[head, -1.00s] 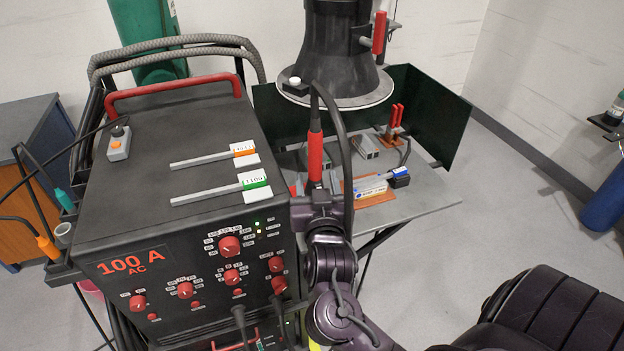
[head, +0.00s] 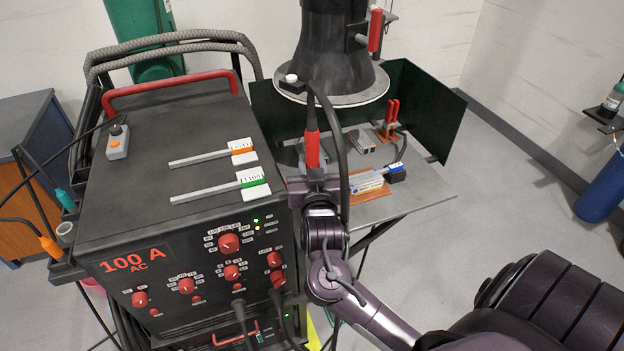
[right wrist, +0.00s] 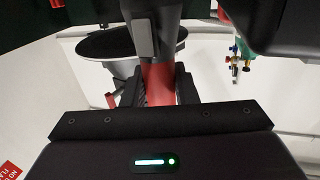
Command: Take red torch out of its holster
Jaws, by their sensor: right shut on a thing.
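The red torch (head: 312,149) stands nearly upright beside the right edge of the welding machine, with a black cable arching over from its top. My right gripper (head: 313,178) is shut on its lower part. In the right wrist view the torch's red handle (right wrist: 158,88) sits between my right fingers (right wrist: 158,93). I cannot make out the red torch's holster; the area below the torch is hidden by my gripper and wrist. My left gripper is not in view.
The welding machine (head: 150,225) stands directly left, with two tagged rods (head: 215,156) on top. A table (head: 420,188) with a dark green screen (head: 430,110) and small items lies behind and right. The extraction hood (head: 335,60) hangs just above the torch's cable.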

